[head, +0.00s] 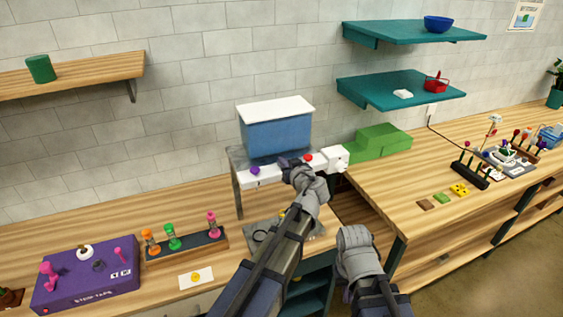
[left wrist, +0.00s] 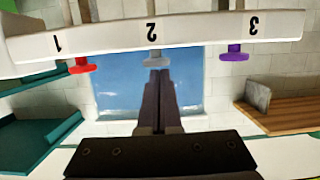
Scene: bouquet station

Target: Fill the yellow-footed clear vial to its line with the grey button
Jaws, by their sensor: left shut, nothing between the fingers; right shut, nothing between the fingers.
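The grey button (left wrist: 154,59) sits under the number 2 on the dispenser's white panel, which appears upside down in the left wrist view. My left gripper (left wrist: 160,72) is shut and empty, its fingertips right at the grey button; I cannot tell whether they press it. In the head view my left gripper (head: 287,163) is at the panel front and hides that button. A small yellow bit (head: 282,214) shows below the dispenser beside my left arm; it may be the vial's foot, and the rest is hidden. The vial's line and fill level cannot be seen. My right gripper's fingers do not show.
The red button (head: 308,157) and purple button (head: 255,170) flank the gripper. A blue tank (head: 275,136) is above. A rack (head: 190,245) with orange, green and pink pieces stands left, by a purple box (head: 85,280). Green boxes (head: 380,145) stand right.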

